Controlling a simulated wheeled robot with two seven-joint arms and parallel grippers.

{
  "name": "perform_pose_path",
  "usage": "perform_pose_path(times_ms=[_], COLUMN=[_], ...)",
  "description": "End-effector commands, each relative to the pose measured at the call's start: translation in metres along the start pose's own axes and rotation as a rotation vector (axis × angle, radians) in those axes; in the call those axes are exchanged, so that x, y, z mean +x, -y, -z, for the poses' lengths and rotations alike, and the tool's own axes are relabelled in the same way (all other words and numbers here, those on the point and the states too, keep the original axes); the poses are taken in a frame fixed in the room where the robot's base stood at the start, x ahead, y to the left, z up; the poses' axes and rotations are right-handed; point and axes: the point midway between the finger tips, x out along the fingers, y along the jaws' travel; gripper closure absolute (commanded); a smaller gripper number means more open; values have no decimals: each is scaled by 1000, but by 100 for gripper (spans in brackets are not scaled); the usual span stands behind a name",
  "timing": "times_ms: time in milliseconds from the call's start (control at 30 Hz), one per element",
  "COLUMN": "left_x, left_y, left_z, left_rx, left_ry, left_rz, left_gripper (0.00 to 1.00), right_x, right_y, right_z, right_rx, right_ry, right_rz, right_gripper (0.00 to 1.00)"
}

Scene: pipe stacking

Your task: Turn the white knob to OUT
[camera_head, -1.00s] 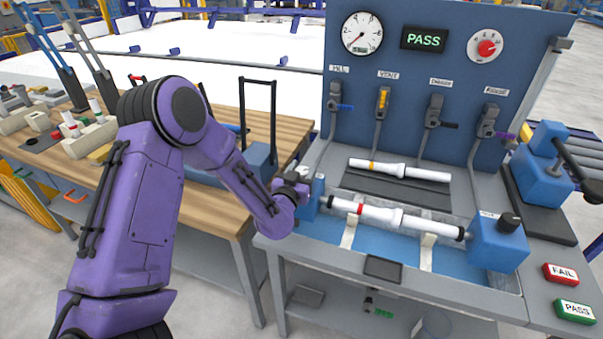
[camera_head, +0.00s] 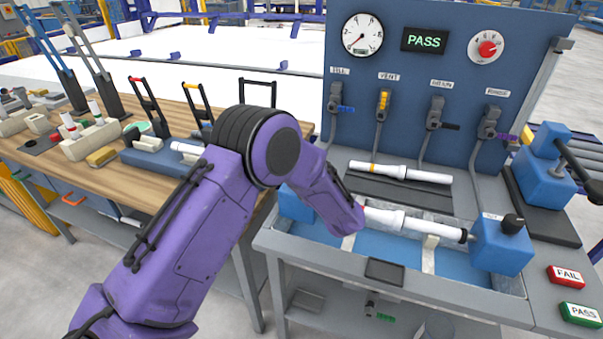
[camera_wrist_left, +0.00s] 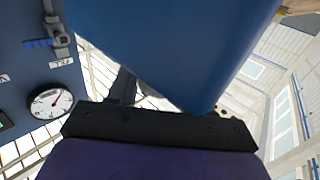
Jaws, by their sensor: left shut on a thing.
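I cannot make out a white knob in either view. A round selector with a red centre on a white face (camera_head: 485,48) is at the upper right of the blue panel. My left arm reaches over the bench's left end, and its wrist covers the left end of the white pipe (camera_head: 410,224). In the left wrist view my left gripper (camera_wrist_left: 160,122) shows as a dark bar below a large blue surface (camera_wrist_left: 180,45). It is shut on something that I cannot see. My right gripper is in neither view.
Blue blocks stand at the left (camera_head: 294,204) and right (camera_head: 501,248) ends of the trough. A second white pipe (camera_head: 400,173) lies behind it. The panel holds a gauge (camera_head: 362,34), several valves and a display (camera_head: 425,40) reading PASS. FAIL (camera_head: 566,275) and PASS (camera_head: 580,313) buttons are at right.

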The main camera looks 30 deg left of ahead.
Motion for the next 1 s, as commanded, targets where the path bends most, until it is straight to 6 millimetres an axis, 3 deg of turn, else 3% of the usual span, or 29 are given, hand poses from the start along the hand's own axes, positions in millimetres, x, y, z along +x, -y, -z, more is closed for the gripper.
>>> perform_pose_path(times_ms=[300, 800, 833, 867, 900, 1000], left_x=[0, 1, 1, 1, 1, 1], left_y=[0, 1, 1, 1, 1, 1], left_z=[0, 1, 1, 1, 1, 0], left_rx=[-1, 0, 0, 0, 0, 0], left_ry=[-2, -2, -2, -2, -2, -2], left_rz=[105, 124, 124, 124, 124, 123], left_gripper=[80, 80, 47, 37, 29, 29], right_x=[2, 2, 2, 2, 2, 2], right_y=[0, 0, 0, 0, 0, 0], right_z=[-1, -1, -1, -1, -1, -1], right_rx=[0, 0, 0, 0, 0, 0], right_ry=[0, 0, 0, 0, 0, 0], right_rz=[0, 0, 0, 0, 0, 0], right_gripper=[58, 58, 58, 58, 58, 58])
